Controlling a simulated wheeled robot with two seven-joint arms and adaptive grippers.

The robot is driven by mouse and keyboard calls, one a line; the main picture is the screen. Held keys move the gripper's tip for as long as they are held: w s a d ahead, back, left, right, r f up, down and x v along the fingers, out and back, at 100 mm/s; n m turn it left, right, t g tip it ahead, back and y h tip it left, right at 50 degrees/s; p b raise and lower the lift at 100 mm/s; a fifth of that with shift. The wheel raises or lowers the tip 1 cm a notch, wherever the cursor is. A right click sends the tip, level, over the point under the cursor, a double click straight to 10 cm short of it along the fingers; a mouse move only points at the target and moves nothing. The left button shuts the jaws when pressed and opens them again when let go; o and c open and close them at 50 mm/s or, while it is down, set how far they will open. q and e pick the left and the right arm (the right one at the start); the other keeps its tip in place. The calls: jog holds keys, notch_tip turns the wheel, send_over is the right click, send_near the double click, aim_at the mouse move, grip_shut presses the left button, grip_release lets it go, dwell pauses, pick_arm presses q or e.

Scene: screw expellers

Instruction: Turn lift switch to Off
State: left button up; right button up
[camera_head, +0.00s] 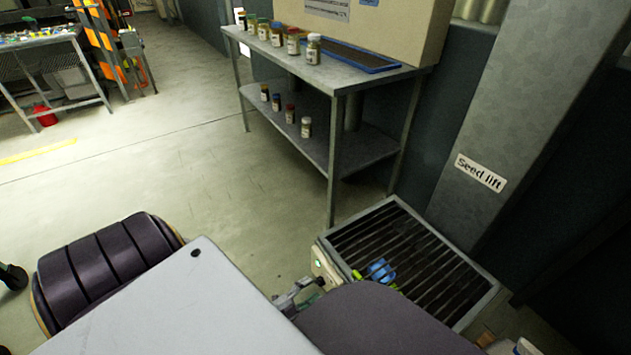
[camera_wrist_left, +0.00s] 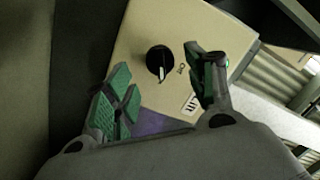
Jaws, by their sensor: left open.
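The lift switch is a round black knob (camera_wrist_left: 159,61) on a beige panel (camera_wrist_left: 135,35) in the left wrist view. Its white mark points down in that picture. A small dark word (camera_wrist_left: 181,69), too blurred to read surely, is printed right of the knob. My left gripper (camera_wrist_left: 163,88) is open, its green-padded fingers spread on either side below the knob, with nothing between them. In the head view, my left gripper (camera_head: 309,291) is beside a beige control box (camera_head: 321,264) with a green light; my arm hides part of it. My right gripper is not seen.
A slatted grey lift platform (camera_head: 430,262) carries a blue object (camera_head: 380,270). A pillar with a "Send lift" sign (camera_head: 481,173) stands behind. A metal table (camera_head: 335,76) with several jars and a blue-edged tray is further back.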

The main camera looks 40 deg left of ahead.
aim_at(317, 284)
pick_arm(q)
jog(key=shift+w+d, duration=0.15)
jog(key=shift+w, duration=0.65)
jog(key=shift+w+d, duration=0.1)
jog(key=shift+w, duration=0.65)
jog(key=c, duration=1)
jog(key=shift+n, duration=0.5)
jog(key=n, duration=0.4)
jog(key=shift+r+n+g, duration=0.1)
jog(key=shift+n+g, duration=0.2)
jog(key=shift+g, duration=0.1)
jog(key=n, duration=0.5)
jog(key=shift+a+n+g+h, duration=0.15)
jog(key=shift+n+g+h, duration=0.15)
